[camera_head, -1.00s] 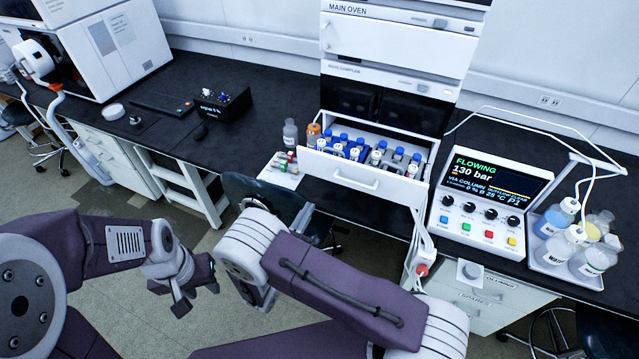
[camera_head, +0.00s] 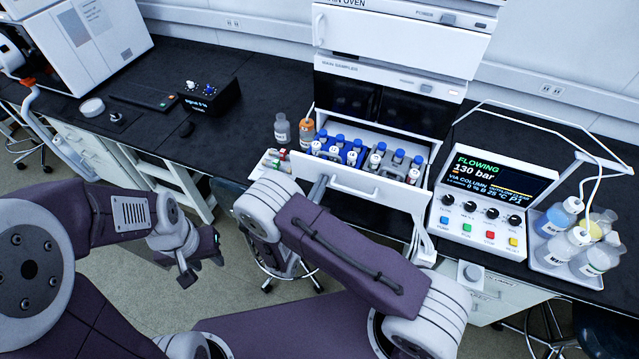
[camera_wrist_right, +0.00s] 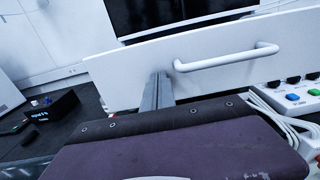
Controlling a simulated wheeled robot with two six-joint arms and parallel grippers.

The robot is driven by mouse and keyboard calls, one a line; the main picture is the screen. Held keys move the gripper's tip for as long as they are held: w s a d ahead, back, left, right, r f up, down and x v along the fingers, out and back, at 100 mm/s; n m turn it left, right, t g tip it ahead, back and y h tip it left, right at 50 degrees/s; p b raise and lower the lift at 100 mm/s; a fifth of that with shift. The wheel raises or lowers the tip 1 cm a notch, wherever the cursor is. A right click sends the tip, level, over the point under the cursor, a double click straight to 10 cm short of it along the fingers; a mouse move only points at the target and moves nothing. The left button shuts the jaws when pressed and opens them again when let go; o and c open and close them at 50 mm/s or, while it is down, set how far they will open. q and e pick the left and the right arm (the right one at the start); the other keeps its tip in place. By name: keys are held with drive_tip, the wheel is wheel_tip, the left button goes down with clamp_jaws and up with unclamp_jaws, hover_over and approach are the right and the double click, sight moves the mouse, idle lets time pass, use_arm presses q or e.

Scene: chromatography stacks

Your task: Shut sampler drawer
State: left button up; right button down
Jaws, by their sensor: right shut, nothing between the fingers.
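The sampler drawer (camera_head: 352,184) stands pulled out below the main sampler (camera_head: 385,80), with blue-capped and white-capped bottles in it. Its white front with a bar handle (camera_wrist_right: 228,58) fills the upper part of the right wrist view. My right gripper (camera_wrist_right: 159,78) is shut and empty, its tips at the drawer front, left of the handle. Whether they touch the front I cannot tell. In the head view its fingers (camera_head: 318,187) show near the front's left part, partly behind my arm. My left gripper (camera_head: 202,264) is open and empty, low at the left, away from the drawer.
A clear bottle (camera_head: 282,129) and an orange bottle (camera_head: 306,131) stand just left of the drawer. A small vial rack (camera_head: 272,163) is beside its front-left corner. The pump panel (camera_head: 488,190) and a bottle tray (camera_head: 548,262) stand to the right.

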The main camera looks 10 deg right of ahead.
sight(343, 142)
drive_tip(key=shift+s+d, duration=0.1)
drive_tip(key=b+x, duration=0.6)
drive_tip(key=x, duration=1.2)
drive_tip(key=shift+d, duration=0.1)
drive_tip(key=shift+w+d+b, duration=0.3)
drive_tip(key=shift+w, duration=0.25)
drive_tip(key=shift+r, duration=0.25)
drive_tip(key=shift+w+r, duration=0.1)
drive_tip(key=shift+r, duration=0.1)
